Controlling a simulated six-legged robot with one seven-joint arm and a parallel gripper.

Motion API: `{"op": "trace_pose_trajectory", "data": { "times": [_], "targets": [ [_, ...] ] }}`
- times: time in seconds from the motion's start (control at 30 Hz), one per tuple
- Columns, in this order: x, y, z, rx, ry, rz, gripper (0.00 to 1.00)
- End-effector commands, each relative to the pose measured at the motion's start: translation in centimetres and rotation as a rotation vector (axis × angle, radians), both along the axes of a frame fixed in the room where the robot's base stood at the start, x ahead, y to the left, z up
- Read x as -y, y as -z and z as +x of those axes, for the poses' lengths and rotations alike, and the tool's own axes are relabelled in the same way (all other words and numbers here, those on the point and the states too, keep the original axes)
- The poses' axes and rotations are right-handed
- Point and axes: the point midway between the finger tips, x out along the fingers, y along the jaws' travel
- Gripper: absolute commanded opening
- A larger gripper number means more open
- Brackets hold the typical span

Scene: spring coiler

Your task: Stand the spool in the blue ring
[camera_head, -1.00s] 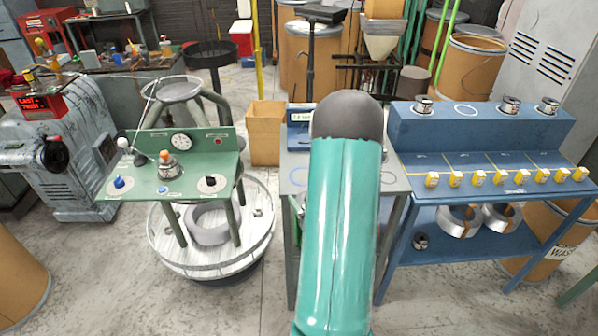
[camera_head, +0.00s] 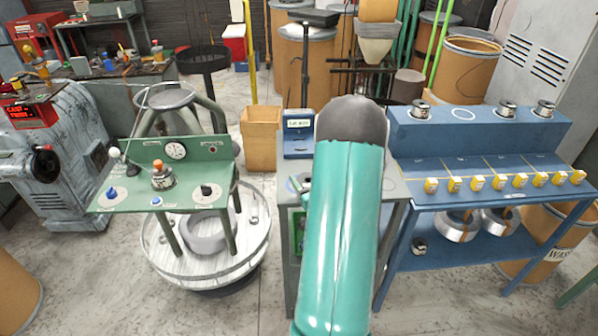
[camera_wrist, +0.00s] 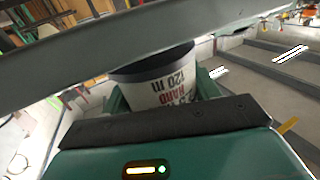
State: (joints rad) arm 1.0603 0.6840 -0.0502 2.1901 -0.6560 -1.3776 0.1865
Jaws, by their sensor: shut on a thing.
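In the wrist view, a spool (camera_wrist: 165,84) with a dark rim and white label reading "HARD 120 m" sits between the green jaws of my gripper (camera_wrist: 163,94), which is shut on it. Part of the spool is hidden behind a grey bar crossing the view. In the head view, my teal arm hides the spool and most of my gripper. A faint bluish ring mark (camera_head: 296,184) lies on the grey table (camera_head: 288,200) left of my arm, partly covered. I cannot tell the spool's height above the table.
A blue bench (camera_head: 480,135) at right carries several spools and a pale ring outline (camera_head: 465,113) on its upper shelf, with yellow tags along the front. A blue box (camera_head: 298,135) stands at the grey table's back. A green panel table (camera_head: 135,195) is at left.

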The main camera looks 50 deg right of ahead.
Motion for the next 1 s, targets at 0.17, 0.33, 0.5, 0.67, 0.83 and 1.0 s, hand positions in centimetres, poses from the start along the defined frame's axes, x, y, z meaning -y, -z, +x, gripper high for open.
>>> {"op": "trace_pose_trajectory", "data": {
  "times": [0.17,0.33,0.5,0.67,0.83,1.0],
  "targets": [
    [0.8,0.0,1.7,0.002,-0.001,-0.001,0.26],
    [2.0,0.0,4.1,0.002,0.000,-0.001,0.26],
    [2.3,0.6,4.6,0.001,0.001,0.000,0.26],
    [2.3,0.5,4.6,0.002,0.001,-0.001,0.26],
    [2.3,0.9,4.6,0.001,0.000,0.000,0.26],
    [2.3,0.9,4.6,-0.001,0.001,0.000,0.82]
  ]
}}
